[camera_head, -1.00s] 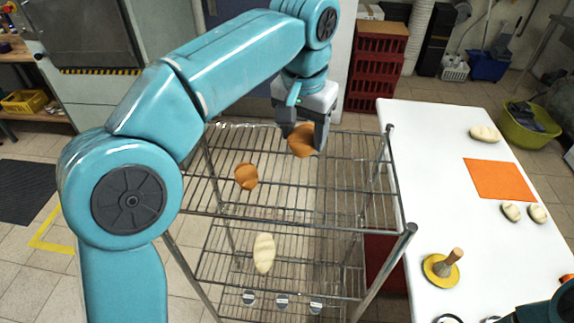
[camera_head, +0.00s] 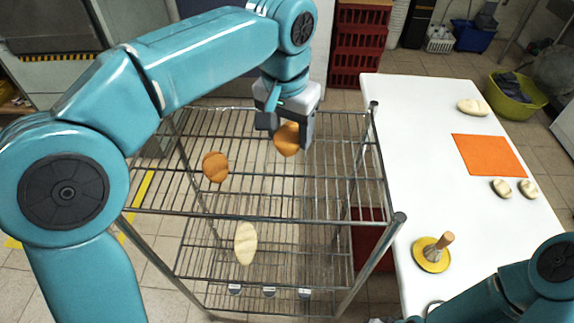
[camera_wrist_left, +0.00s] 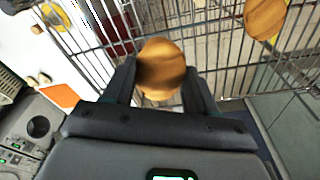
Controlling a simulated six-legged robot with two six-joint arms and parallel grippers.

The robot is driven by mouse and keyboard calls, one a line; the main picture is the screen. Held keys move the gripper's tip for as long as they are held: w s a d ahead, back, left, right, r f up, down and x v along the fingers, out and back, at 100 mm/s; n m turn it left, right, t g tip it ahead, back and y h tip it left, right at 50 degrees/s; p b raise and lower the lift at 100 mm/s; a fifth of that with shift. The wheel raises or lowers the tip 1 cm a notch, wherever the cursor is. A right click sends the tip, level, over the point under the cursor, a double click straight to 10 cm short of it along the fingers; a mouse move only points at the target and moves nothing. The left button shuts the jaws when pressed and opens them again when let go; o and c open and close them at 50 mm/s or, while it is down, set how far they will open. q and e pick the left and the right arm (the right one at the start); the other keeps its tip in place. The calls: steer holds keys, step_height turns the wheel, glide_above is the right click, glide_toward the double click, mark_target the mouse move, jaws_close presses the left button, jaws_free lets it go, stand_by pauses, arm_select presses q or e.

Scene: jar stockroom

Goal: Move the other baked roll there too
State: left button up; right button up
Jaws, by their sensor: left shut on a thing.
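A brown baked roll (camera_head: 287,139) is between the fingers of my left gripper (camera_head: 289,124), which is shut on it over the back right part of the wire rack's top shelf. The wrist view shows this roll (camera_wrist_left: 161,69) between the two dark fingers. I cannot tell how far it is above the wires. Another baked roll (camera_head: 215,166) lies on the top shelf to the left; it shows at the upper right of the wrist view (camera_wrist_left: 265,16). An orange mat (camera_head: 488,156) lies bare on the white table. My right gripper is out of view.
The wire rack (camera_head: 290,219) stands left of the white table (camera_head: 410,130). A pale roll (camera_head: 245,243) is on a lower shelf. Pale rolls (camera_head: 473,107) (camera_head: 501,188) (camera_head: 527,189) and a yellow wooden-handled tool (camera_head: 432,255) are on the table.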

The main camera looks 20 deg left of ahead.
mark_target(288, 135)
arm_select(q)
step_height(288, 135, down, 9)
steer(key=shift+s+d+r, duration=0.1)
steer(key=shift+s, duration=0.05)
steer(key=shift+d, duration=0.1)
steer(key=shift+f+b, duration=0.25)
steer(key=shift+b, duration=0.05)
steer(key=o, duration=1.1)
steer(key=shift+c, duration=0.2)
steer(key=shift+r, duration=0.3)
steer(key=r, duration=0.7)
steer(key=s+r+p, duration=0.1)
steer(key=r, duration=0.3)
steer(key=shift+s+r, duration=0.1)
steer(key=shift+r, duration=0.25)
